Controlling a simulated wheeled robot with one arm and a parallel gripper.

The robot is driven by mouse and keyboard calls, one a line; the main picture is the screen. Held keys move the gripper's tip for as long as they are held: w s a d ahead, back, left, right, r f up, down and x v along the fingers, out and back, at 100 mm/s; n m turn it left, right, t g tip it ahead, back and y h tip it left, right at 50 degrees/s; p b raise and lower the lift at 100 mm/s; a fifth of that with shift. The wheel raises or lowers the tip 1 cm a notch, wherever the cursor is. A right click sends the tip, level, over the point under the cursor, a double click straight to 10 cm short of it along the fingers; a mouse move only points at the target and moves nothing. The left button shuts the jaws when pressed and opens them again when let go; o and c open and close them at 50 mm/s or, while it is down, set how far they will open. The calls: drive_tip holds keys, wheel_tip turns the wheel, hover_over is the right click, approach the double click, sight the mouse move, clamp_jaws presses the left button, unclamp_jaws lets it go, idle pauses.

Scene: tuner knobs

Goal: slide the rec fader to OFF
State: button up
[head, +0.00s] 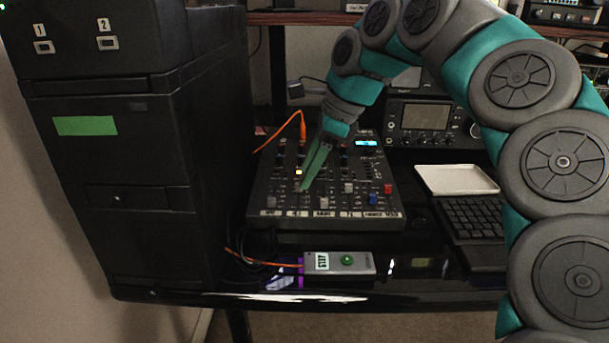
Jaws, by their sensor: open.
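A black mixer panel (258,190) sits on the desk, with several short faders, small knobs and buttons on its sloped face. A row of white labels (297,213) runs along its front edge. The print is too small to read surely, so I cannot tell which fader is rec or where its OFF mark is. My gripper (305,186) is open, with green fingers pointing down at the left-middle of the panel, close over the lower fader area. The fingers hide part of the panel, and I cannot tell whether they touch a fader cap. A pale fader cap (348,188) shows to the right.
A tall black cabinet (110,160) stands close on the left. An orange cable (290,126) plugs into the panel's back left. A grey box with a green button (347,260) lies in front. A white tray (457,180) and keyboard (470,218) are at right.

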drive_tip(key=shift+x, duration=1.2)
clamp_jaws()
idle(0.6)
